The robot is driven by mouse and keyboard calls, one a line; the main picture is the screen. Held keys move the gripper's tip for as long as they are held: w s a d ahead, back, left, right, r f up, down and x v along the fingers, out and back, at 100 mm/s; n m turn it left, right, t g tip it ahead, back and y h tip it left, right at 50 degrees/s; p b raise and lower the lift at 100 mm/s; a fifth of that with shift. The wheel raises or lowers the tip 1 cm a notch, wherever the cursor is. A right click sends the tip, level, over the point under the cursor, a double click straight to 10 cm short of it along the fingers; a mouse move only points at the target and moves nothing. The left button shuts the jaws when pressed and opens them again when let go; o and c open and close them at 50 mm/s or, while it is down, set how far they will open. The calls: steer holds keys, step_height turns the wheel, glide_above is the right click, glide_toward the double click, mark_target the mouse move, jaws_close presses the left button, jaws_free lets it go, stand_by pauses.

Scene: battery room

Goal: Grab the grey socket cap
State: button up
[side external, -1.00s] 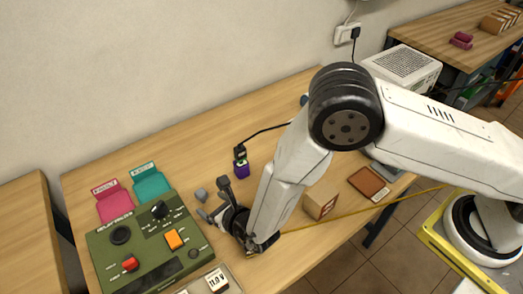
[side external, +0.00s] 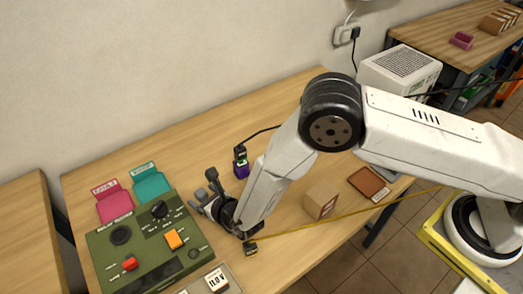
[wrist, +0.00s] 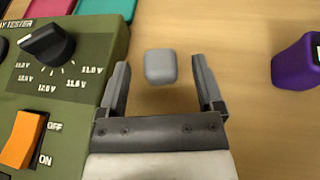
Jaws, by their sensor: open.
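The grey socket cap (wrist: 160,67) is a small rounded block on the wooden table. In the wrist view it stands just ahead of my gripper (wrist: 160,82), roughly centred between the tips of the two open fingers, with a gap on each side. Nothing is held. In the side view my gripper (side external: 205,191) is low over the table, right of the green tester; there the cap is hard to tell from the grey fingers.
The green battery tester (wrist: 75,75), with a black knob and an orange switch, stands close on the left. A purple block (wrist: 296,65) is on the right. A cardboard box (side external: 321,200) and a brown tray (side external: 368,182) lie farther right. Bare table surrounds the cap.

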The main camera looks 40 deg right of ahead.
steer(key=shift+x, duration=1.3)
jaws_close()
